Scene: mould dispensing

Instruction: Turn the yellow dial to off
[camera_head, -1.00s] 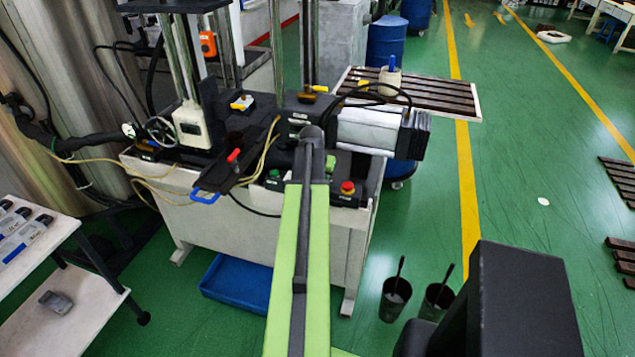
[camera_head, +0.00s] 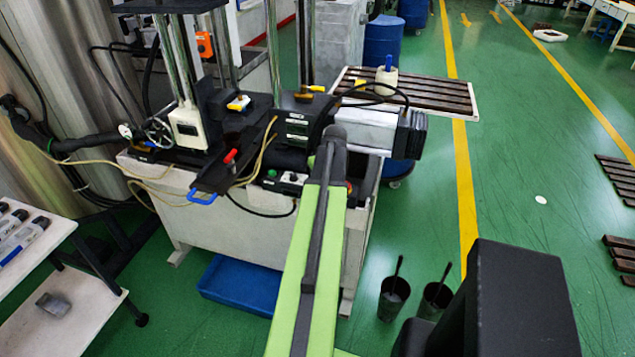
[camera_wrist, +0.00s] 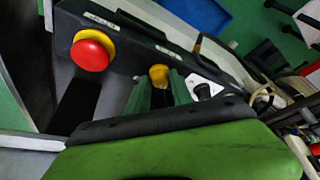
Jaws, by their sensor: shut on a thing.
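The yellow dial (camera_wrist: 158,74) sits on the dark control panel (camera_wrist: 127,48) in the wrist view. My gripper (camera_wrist: 160,86) has its two green fingers on either side of the dial, shut on it. The fingers hide part of the dial, and I cannot tell which way it points. In the head view my arm covers the dial and my gripper. The left part of the panel shows there, with a green button (camera_head: 272,174) and a black knob (camera_head: 293,178).
A red mushroom button (camera_wrist: 90,55) on a yellow collar is left of the dial in the wrist view. A black knob (camera_wrist: 203,91) on a white plate is close on the right. A grey motor (camera_head: 375,130) is behind my arm. A blue tray (camera_head: 238,285) lies below.

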